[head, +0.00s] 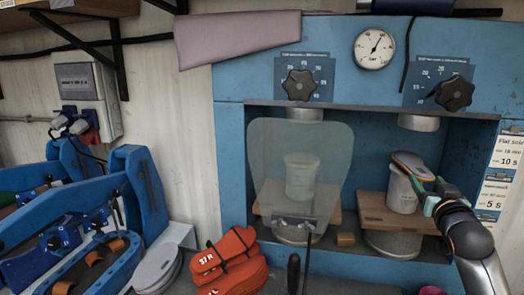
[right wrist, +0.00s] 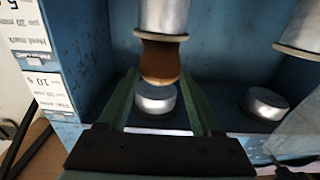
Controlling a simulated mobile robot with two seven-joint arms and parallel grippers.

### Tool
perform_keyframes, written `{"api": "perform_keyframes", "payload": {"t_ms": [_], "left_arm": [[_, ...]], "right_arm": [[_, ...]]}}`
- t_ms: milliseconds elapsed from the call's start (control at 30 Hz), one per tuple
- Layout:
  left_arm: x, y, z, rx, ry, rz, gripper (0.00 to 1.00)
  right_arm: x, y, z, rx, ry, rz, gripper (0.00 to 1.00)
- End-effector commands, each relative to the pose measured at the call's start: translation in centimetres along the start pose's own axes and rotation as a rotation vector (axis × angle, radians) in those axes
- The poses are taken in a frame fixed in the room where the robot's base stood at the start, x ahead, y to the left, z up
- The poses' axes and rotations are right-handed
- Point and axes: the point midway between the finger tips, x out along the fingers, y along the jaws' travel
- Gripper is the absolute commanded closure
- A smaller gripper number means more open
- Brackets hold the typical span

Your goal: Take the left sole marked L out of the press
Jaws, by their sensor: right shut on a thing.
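The sole (head: 406,161) is at the right station of the blue press (head: 229,140), over the top of the pale cylindrical anvil (head: 402,192). I cannot tell if it touches the anvil, and no L mark is readable. My right gripper (head: 430,201) reaches in from the right and is shut on the sole's near end. In the right wrist view, which looks upside down, the brown sole end (right wrist: 160,62) shows between my green fingers (right wrist: 158,80), with the silver ram (right wrist: 155,98) close by. My left gripper is not in view.
A clear guard (head: 265,170) covers the left station. The upper ram (head: 418,122) hangs above the right anvil. Blue clamp frames (head: 140,190) stand at left.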

Motion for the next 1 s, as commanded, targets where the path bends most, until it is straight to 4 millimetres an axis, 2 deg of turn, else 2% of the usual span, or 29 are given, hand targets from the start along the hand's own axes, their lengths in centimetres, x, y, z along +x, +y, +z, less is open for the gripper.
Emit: {"api": "perform_keyframes", "payload": {"t_ms": [1000], "left_arm": [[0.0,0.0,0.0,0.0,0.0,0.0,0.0]], "right_arm": [[-8.2,0.0,-0.1,-0.001,0.002,0.0,0.77]]}}
